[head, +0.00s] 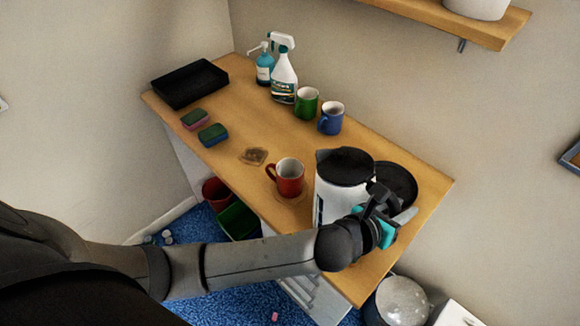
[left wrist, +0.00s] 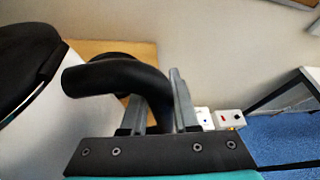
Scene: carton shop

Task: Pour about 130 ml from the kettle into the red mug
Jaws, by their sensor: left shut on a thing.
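The white kettle (head: 328,203) with a black lid stands upright at the right end of the wooden table in the head view. Its black handle (left wrist: 118,77) shows large in the left wrist view, with the kettle's body (left wrist: 40,125) at the left. My left gripper (head: 378,218) is shut on the handle, at the kettle's right side. The red mug (head: 289,181) stands upright just left of the kettle, on a round coaster. The mug's pale inside shows; I cannot tell any liquid in it. My right gripper is not in view.
A black round thing (head: 398,184) sits behind the kettle. Green (head: 306,103) and blue (head: 331,119) mugs, a spray bottle (head: 284,82), a soap bottle (head: 264,68), a black tray (head: 190,83) and two sponges (head: 213,134) stand farther back and left. A brown coaster (head: 253,156) lies left of the red mug.

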